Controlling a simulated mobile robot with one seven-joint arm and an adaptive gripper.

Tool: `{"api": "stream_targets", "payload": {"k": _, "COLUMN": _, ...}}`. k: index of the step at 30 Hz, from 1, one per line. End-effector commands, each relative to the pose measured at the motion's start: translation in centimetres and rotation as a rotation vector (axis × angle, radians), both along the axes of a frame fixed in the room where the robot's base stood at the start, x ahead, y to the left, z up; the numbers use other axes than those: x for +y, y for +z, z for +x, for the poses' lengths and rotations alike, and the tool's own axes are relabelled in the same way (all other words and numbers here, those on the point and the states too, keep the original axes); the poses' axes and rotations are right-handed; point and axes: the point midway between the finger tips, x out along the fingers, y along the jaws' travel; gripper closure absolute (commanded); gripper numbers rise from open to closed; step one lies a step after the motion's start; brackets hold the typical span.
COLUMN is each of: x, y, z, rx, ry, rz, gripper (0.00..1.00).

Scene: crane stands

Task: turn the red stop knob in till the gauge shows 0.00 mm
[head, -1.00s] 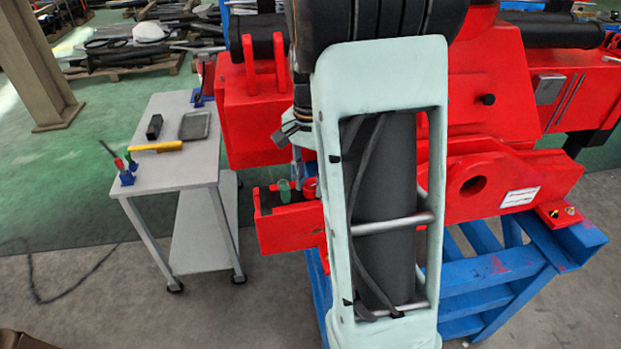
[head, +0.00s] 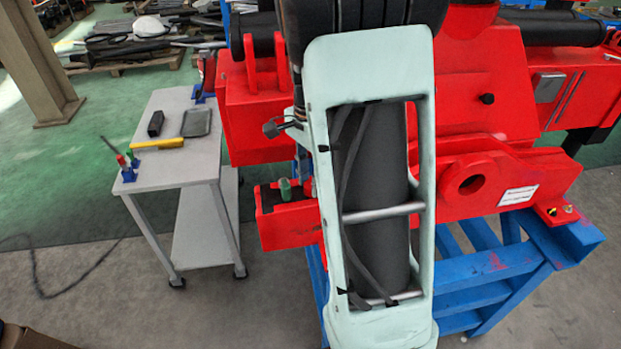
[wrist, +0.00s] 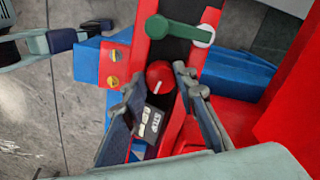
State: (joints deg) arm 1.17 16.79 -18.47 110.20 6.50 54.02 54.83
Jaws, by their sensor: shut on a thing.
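The red stop knob (wrist: 160,74), round with a white line on its face, sits between the fingertips of my gripper (wrist: 158,80) in the wrist view. My gripper is shut on it, one finger on each side. Just below the knob, between the fingers, is a dark gauge block (wrist: 150,125) with a white STOP label and a small display. The display is tilted and too small to read. In the head view my arm hides the knob and the gauge.
A green lever (wrist: 178,29) lies close above the knob; its green part also shows in the head view (head: 285,189) on the red bracket (head: 285,226). A blue stand (head: 490,270) is below.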

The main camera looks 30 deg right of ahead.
Motion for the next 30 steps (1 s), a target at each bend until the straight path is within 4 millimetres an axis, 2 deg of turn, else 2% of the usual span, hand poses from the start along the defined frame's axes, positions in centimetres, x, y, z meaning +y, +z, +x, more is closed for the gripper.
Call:
{"api": "stream_targets", "payload": {"k": 6, "x": 0.0, "y": 0.1, "z": 0.1, "rx": -0.004, "ry": 0.001, "rz": -0.001, "gripper": 0.98}}
{"api": "stream_targets", "payload": {"k": 7, "x": 0.0, "y": 0.1, "z": 0.1, "rx": -0.004, "ry": 0.001, "rz": -0.001, "gripper": 0.72}}
{"api": "stream_targets", "payload": {"k": 12, "x": 0.0, "y": 0.1, "z": 0.1, "rx": -0.002, "ry": 0.001, "rz": -0.001, "gripper": 0.56}}
{"api": "stream_targets", "payload": {"k": 20, "x": 0.0, "y": 0.1, "z": 0.0, "rx": -0.001, "ry": 0.001, "rz": -0.001, "gripper": 0.56}}
{"api": "stream_targets", "payload": {"k": 23, "x": 0.0, "y": 0.7, "z": 0.1, "rx": -0.002, "ry": 0.002, "rz": -0.001, "gripper": 0.56}}
{"api": "stream_targets", "payload": {"k": 26, "x": 0.0, "y": 2.2, "z": 0.1, "rx": -0.004, "ry": 0.002, "rz": -0.001, "gripper": 0.56}}
{"api": "stream_targets", "payload": {"k": 30, "x": -0.1, "y": 5.2, "z": 0.2, "rx": -0.007, "ry": 0.001, "rz": -0.001, "gripper": 0.56}}
